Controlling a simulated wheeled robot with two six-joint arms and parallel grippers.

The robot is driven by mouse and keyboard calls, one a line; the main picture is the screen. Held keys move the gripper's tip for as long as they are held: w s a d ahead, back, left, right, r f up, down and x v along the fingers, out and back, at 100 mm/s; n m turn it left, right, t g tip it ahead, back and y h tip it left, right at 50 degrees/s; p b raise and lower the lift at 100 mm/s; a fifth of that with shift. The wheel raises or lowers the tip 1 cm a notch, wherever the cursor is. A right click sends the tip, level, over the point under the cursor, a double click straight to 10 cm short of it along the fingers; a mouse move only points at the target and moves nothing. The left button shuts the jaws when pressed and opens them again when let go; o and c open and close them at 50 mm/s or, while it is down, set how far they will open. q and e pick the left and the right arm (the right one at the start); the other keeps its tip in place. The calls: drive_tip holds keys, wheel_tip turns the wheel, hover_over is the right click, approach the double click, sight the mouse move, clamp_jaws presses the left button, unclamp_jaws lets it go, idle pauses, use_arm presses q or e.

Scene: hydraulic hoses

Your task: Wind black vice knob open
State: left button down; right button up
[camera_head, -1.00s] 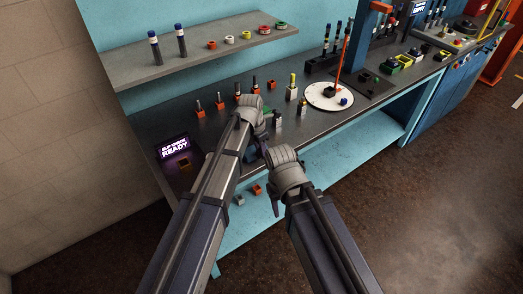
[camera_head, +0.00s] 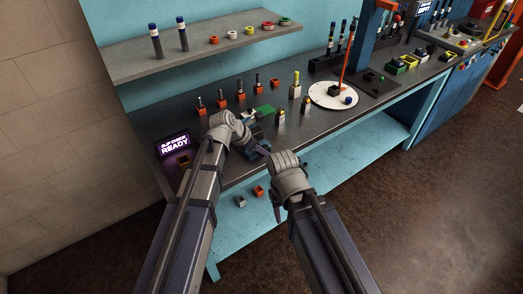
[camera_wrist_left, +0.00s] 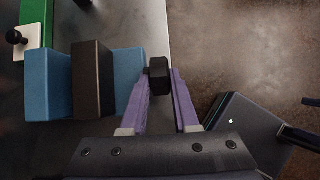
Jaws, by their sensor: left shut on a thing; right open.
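The vice in the left wrist view has two blue blocks (camera_wrist_left: 128,76) with a dark block (camera_wrist_left: 92,80) between them. Its black knob (camera_wrist_left: 159,74) sticks out to the right, at the bench's front edge. The purple fingers of my left gripper (camera_wrist_left: 160,88) are shut on the knob, one on each side. In the head view the vice (camera_head: 252,143) is partly hidden by my left gripper (camera_head: 256,147), and the knob cannot be made out. My right gripper (camera_head: 271,188) is open and empty, just off the bench's front edge.
A green block (camera_head: 263,112) lies behind the vice. Several small upright parts stand along the bench (camera_head: 330,120). A white round plate (camera_head: 333,96) is to the right. A lit sign reading READY (camera_head: 173,145) is at the left. Two small blocks (camera_head: 258,190) lie on the lower shelf.

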use_arm(q)
drive_tip(key=shift+s, duration=0.1)
drive_tip(key=c, duration=0.7)
unclamp_jaws()
drive_tip(key=shift+o, duration=0.2)
drive_tip(key=p+v, duration=0.6)
drive_tip(key=v, duration=0.1)
drive_tip(key=shift+r, duration=0.3)
drive_tip(key=shift+a, duration=0.2)
